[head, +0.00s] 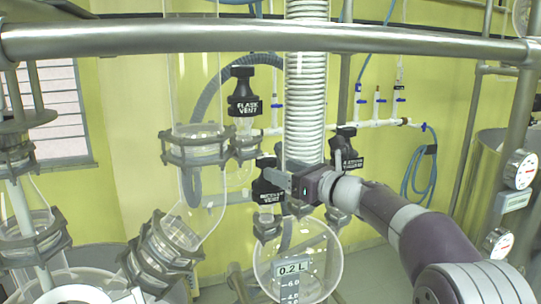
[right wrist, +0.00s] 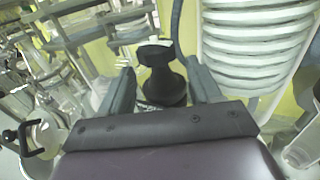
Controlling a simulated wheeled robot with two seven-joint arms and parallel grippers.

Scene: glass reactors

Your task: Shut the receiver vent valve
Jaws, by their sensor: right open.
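The receiver vent valve (head: 266,194) is a black knob with a small white label ending in "VENT", above the round receiver flask (head: 297,262) marked 0.2 L. My right gripper (head: 280,181) reaches in from the right at this valve and partly hides it. In the right wrist view the black knob (right wrist: 156,55) stands between the two open fingers of my right gripper (right wrist: 161,86), with a gap visible on each side. Its lower part is hidden by the gripper body. My left gripper is not in view.
The black flask vent valve (head: 244,106) stands above and left. Another black labelled valve (head: 346,150) is close behind my right gripper. A white ribbed column (head: 306,110) rises just behind the gripper. A metal rail (head: 270,37) crosses the front.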

